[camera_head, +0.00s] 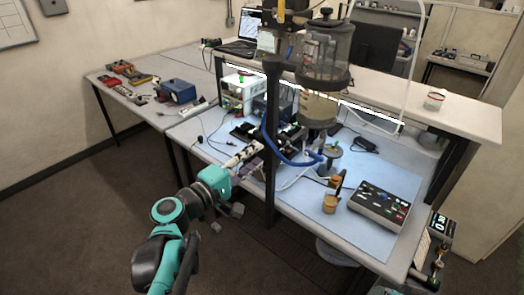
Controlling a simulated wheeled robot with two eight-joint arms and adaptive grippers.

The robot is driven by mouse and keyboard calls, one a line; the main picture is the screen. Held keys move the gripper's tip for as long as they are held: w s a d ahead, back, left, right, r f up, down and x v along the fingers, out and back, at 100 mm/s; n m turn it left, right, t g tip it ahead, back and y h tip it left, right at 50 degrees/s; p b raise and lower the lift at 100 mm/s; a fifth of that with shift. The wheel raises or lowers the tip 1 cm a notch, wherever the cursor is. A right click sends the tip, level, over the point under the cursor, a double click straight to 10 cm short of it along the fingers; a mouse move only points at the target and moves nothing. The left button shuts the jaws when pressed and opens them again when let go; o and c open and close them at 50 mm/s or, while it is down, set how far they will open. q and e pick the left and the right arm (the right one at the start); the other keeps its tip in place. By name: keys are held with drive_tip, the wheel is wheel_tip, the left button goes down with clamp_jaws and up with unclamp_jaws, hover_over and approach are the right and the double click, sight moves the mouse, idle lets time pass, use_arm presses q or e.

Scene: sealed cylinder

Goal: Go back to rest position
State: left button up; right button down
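My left arm, teal and black, comes in from the bottom left. My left gripper (246,157) is at the front left edge of the blue-matted workbench (375,165). It is small and overlaps dark equipment behind it, so I cannot tell whether its fingers are open or shut. I see nothing clearly held in it. My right gripper is not in view. A clear glass cylinder (327,52) with dark end rings stands upright on the right of a dark vertical post (271,150), well above and right of the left gripper.
On the bench are a white box-shaped device (238,92), blue hose (288,155), a small tan pot (329,204) and a control panel (379,205). A side table (130,88) holds tools and a blue box (177,91). Floor at the left is clear.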

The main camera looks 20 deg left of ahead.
use_arm(q)
drive_tip(key=shift+s+f, duration=0.1)
idle(0.4)
drive_tip(key=s+d+f+m+g+b, duration=0.3)
drive_tip(key=d+f+m+g+b, duration=0.1)
drive_tip(key=f, duration=0.6)
drive_tip(key=s+d+f+m+g+b, duration=0.3)
drive_tip(key=s+d+f+m+b, duration=0.15)
drive_tip(key=f, duration=0.65)
drive_tip(key=s+a+f+m+g+y+b, duration=0.1)
drive_tip(key=s+a+f+m+y+b, duration=0.1)
drive_tip(key=f, duration=0.4)
drive_tip(key=s+a+f+m+g+y+b, duration=0.2)
drive_tip(key=s+f+m+y+b, duration=0.1)
drive_tip(key=f, duration=0.3)
drive_tip(key=shift+s+f+y+b, duration=0.3)
drive_tip(key=shift+s+y+b, duration=0.3)
drive_tip(key=shift+s+b, duration=0.15)
